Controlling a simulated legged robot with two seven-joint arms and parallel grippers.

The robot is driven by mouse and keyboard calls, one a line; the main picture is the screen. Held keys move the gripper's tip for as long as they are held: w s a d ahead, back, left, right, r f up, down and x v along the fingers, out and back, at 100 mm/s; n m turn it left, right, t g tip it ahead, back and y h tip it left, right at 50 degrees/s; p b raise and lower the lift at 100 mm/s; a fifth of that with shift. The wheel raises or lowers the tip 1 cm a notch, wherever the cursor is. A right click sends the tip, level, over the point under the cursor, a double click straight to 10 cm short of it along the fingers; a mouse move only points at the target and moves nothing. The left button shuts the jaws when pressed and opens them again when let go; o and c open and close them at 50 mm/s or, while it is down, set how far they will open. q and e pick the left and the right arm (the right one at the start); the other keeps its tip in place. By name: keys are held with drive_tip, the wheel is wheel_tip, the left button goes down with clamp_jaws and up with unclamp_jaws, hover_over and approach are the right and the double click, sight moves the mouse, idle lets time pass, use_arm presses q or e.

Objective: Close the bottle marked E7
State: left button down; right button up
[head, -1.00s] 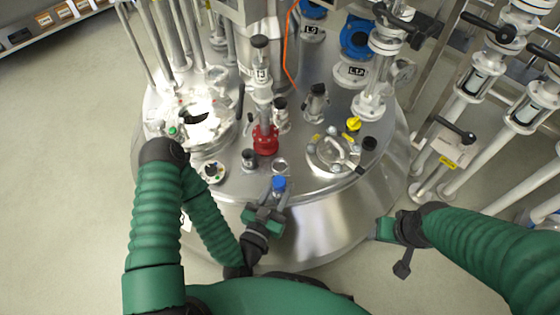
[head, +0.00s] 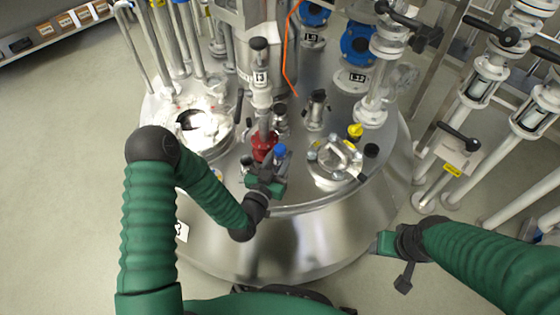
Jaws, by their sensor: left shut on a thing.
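My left gripper (head: 272,170) is shut on a small blue cap (head: 280,150) and holds it over the steel reactor lid, close to the red fitting (head: 263,146). No bottle marked E7 can be made out; a small dark-topped fitting (head: 246,163) stands just left of the gripper, and I cannot tell what it is. My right gripper (head: 383,244) is at the right, in front of the vessel and away from the lid. Whether its jaws are open is not clear.
The reactor lid (head: 225,182) is crowded with fittings. An open port (head: 190,120) is at the left, a round clamped hatch (head: 335,162) at the right, and a yellow cap (head: 355,131) behind it. Valves and pipes (head: 480,90) stand at the right. The floor at the left is clear.

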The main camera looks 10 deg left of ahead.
sight(276, 168)
use_arm(q)
drive_tip(key=f+b, duration=0.1)
drive_tip(key=f, duration=0.1)
drive_tip(key=w+f+b, duration=0.1)
drive_tip(key=f+b, duration=0.1)
drive_tip(key=shift+a, duration=0.15)
drive_tip(key=shift+r, duration=0.2)
drive_tip(key=c, duration=0.9)
unclamp_jaws()
drive_tip(key=shift+c, duration=0.2)
drive_tip(key=shift+s, duration=0.2)
drive_tip(key=s+p, duration=0.1)
drive_tip(key=s, duration=0.2)
drive_tip(key=s+a+p, duration=0.1)
drive_tip(key=s, duration=0.3)
drive_tip(key=s+a+p, duration=0.1)
drive_tip(key=s, duration=0.2)
drive_tip(key=shift+s+p, duration=0.35)
drive_tip(key=shift+s, duration=0.05)
drive_tip(key=shift+s+a, duration=0.15)
drive_tip(key=shift+s, duration=0.25)
